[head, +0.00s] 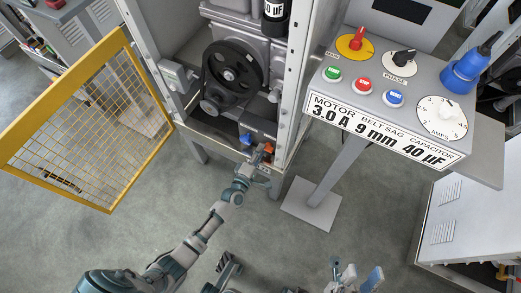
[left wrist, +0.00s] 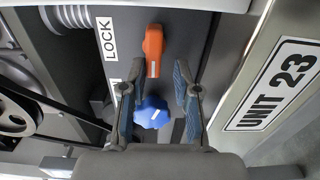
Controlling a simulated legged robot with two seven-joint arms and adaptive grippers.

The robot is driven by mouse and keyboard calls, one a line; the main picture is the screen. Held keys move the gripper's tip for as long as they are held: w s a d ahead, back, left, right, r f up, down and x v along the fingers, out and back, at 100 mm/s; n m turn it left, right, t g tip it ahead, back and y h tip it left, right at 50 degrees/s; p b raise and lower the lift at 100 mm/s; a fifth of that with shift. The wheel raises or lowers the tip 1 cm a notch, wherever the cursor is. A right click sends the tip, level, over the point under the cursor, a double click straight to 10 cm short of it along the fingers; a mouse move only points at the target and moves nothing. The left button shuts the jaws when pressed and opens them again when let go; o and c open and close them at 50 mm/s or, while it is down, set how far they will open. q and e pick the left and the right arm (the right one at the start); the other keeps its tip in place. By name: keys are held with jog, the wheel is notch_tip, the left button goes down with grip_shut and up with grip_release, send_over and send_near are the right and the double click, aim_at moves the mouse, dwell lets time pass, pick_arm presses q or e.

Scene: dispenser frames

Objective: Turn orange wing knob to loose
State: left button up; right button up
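The orange wing knob (left wrist: 153,45) is in the upper middle of the left wrist view, its long side upright in the picture, with a pale mark near its lower end. A LOCK label (left wrist: 107,38) is to its left; another label below is mostly hidden. A blue knob (left wrist: 152,114) lies below it. In the head view my left gripper (head: 259,155) is at the cabinet's low front. My right gripper (head: 357,270) looks open and empty at the bottom.
The cabinet holds a belt and pulley (head: 233,72). A yellow mesh door (head: 90,120) stands open to the left. A control panel (head: 385,95) on a post is to the right. A UNIT 23 plate (left wrist: 284,84) is on the cabinet's edge.

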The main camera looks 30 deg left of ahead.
pick_arm(q)
jog(key=shift+r, duration=0.1)
jog(key=s, duration=1.2)
jog(key=shift+a, duration=0.25)
jog(key=shift+w, duration=0.1)
